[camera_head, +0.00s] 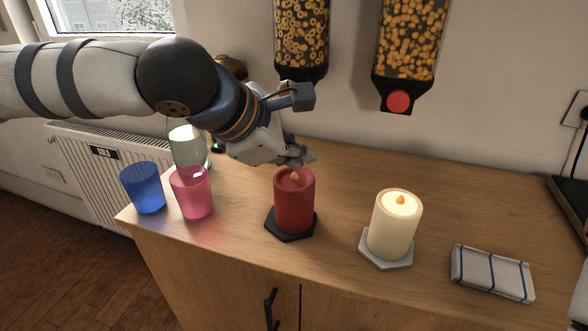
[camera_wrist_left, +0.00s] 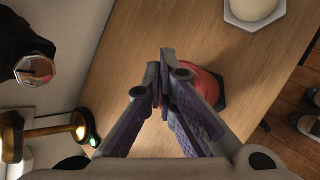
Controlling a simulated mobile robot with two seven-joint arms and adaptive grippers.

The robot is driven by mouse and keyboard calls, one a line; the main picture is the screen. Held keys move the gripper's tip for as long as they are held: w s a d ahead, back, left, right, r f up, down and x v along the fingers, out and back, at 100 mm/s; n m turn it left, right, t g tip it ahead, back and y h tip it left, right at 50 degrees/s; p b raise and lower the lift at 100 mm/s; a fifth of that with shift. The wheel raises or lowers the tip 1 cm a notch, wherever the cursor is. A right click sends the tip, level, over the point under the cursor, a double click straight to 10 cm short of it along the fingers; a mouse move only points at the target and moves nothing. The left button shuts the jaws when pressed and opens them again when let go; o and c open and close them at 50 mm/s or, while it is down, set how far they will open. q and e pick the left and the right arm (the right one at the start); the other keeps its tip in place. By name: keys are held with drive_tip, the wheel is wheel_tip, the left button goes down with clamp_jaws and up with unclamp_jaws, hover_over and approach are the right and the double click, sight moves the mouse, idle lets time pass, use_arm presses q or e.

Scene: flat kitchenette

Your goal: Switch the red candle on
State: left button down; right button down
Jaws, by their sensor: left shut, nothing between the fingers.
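The red candle (camera_head: 294,207) stands upright on a dark hexagonal base (camera_head: 291,235) on the wooden counter. Its flame tip looks dull, with no visible glow. My left gripper (camera_head: 303,158) is shut and empty, with its fingertips just above and behind the candle's top; I cannot tell whether they touch it. In the left wrist view the shut fingers (camera_wrist_left: 161,70) partly hide the red candle (camera_wrist_left: 210,80).
A glowing cream candle (camera_head: 395,224) stands right of the red one, with a folded striped cloth (camera_head: 491,272) beyond it. A pink cup (camera_head: 192,193), a blue cup (camera_head: 144,188) and a glass vessel (camera_head: 187,146) stand left. Two dispensers (camera_head: 302,42) (camera_head: 409,45) hang on the wall.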

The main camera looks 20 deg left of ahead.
use_arm(q)
drive_tip(key=shift+f, duration=0.15)
drive_tip(key=shift+f, duration=0.3)
idle(0.6)
drive_tip(key=shift+r, duration=0.45)
wheel_tip(320, 180, up, 6)
idle(0.4)
